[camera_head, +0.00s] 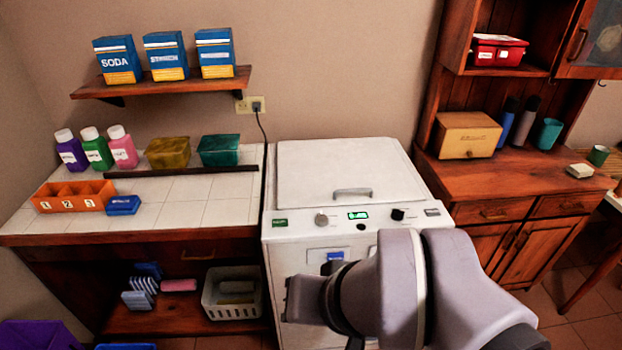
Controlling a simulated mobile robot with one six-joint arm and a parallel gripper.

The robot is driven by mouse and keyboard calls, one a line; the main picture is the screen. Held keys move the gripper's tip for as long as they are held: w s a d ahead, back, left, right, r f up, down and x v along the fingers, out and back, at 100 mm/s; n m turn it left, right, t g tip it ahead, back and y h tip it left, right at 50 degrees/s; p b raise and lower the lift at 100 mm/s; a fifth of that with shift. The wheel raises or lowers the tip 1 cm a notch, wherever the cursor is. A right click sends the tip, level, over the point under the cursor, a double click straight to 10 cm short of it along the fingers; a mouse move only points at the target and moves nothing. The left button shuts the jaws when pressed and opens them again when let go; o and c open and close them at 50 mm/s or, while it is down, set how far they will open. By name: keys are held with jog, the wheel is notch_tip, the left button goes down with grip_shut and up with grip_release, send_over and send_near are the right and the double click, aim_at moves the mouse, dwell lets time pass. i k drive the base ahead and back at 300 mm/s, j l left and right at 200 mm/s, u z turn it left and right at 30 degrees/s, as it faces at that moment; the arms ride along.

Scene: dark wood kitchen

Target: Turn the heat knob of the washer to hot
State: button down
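The white washer (346,178) stands in the middle, with a closed lid and a grey handle. Its sloped front panel has a grey knob (321,219) at left, a lit green display (357,215) in the middle and a black knob (397,214) at right. A green label is at the panel's left end and a dark label at its right end. Their text is too small to read, so I cannot tell which knob sets heat. My gripper end (298,299) is in front of the washer, below the panel, apart from both knobs. Its fingers cannot be made out.
My arm covers the washer's lower right front. A tiled counter (190,215) with bottles, boxes and an orange tray (73,196) adjoins at left. A wooden cabinet (485,180) stands at right. A white basket (232,293) sits on the lower shelf. Space above the panel is clear.

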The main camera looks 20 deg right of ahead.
aim_at(321, 220)
jog(key=i+l, duration=0.8)
jog(key=i, duration=0.15)
jog(key=i+j+u, duration=0.05)
